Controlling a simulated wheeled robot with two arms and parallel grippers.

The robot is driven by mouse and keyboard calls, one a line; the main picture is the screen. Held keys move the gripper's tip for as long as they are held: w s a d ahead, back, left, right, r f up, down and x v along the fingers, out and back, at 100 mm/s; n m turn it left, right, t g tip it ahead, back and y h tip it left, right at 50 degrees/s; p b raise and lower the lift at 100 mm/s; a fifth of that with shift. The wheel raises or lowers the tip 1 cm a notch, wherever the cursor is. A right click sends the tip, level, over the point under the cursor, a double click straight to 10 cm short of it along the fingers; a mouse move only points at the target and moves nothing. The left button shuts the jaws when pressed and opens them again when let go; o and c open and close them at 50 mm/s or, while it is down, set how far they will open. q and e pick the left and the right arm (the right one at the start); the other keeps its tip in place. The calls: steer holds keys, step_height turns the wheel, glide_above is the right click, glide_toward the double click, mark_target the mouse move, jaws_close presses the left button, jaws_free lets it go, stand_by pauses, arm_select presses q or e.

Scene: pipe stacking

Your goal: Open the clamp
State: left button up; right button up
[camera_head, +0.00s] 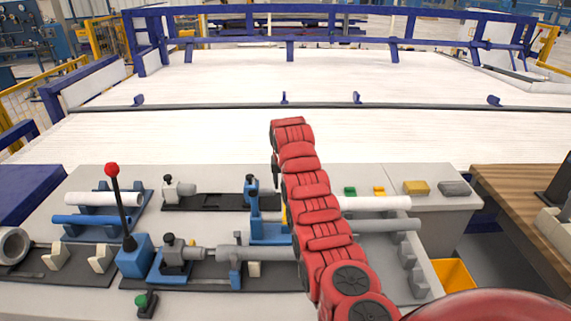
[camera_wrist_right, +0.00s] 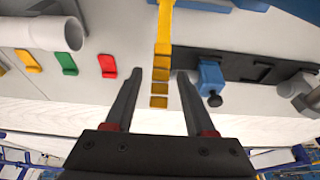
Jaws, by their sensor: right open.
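A blue clamp body (camera_head: 254,212) stands near the middle of the grey worktable, around the middle of the pipe row. A yellow bar (camera_head: 284,214), which looks like the clamp's handle, shows beside it, mostly hidden by my red right arm. In the right wrist view the yellow bar (camera_wrist_right: 163,38) reaches down toward the space between my fingers. My right gripper (camera_wrist_right: 158,76) is open, its two dark fingers apart on either side of the bar's end; I cannot tell whether they touch it. In the head view the gripper is mostly hidden by the arm. My left gripper is not in view.
A grey pipe (camera_head: 242,253) lies in front of the clamp. A black lever with a red knob (camera_head: 112,169) stands left. A white pipe (camera_head: 375,203) lies right, near green (camera_head: 350,190) and yellow (camera_head: 379,190) tabs. A blue block with a black knob (camera_wrist_right: 211,77) sits close to my right fingers.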

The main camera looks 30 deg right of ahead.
steer(key=b+v, duration=0.1)
steer(key=v, duration=0.5)
steer(key=shift+s+a+r+b, duration=0.1)
steer(key=shift+a+r+b, duration=0.05)
steer(key=shift+r+b, duration=0.15)
steer(key=p+v, duration=0.3)
steer(key=v, duration=0.6)
steer(key=shift+s+f, duration=0.1)
